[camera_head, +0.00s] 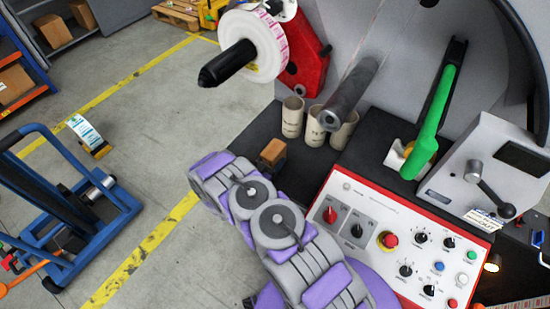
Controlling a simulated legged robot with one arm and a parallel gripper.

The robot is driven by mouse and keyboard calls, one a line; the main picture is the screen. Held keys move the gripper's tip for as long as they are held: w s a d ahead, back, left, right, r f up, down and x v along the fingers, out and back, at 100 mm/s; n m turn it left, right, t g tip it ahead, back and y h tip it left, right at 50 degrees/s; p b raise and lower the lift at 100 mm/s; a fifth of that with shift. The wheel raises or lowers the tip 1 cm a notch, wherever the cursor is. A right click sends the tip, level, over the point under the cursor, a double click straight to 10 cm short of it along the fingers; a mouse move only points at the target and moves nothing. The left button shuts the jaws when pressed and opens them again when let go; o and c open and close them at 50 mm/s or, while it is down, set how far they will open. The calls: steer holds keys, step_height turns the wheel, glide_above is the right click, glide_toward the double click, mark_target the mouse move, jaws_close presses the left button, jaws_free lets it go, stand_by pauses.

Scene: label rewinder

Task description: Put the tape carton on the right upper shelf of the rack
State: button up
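A small brown carton (273,152) shows near the edge of the black machine table, just right of my purple and grey arm. A dark part lies against its lower side; I cannot tell whether this is my gripper or whether the carton rests on the table. My gripper's fingers cannot be made out, as the arm's links cover that area. A blue rack with orange beams (22,98) is cut off at the left edge, with a brown box on it. A grey shelf unit (78,30) with brown boxes stands at the top left. I cannot tell which is the task's rack.
Several cardboard cores (292,118) stand on the table behind the carton. A label roll (262,45) on a black spindle overhangs from the machine. A red-framed control panel (400,240) lies right of my arm.

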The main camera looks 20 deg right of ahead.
steer(key=shift+b+x, duration=0.3)
steer(key=shift+x, duration=0.55)
steer(key=shift+d+f, duration=0.1)
steer(key=o, duration=1.3)
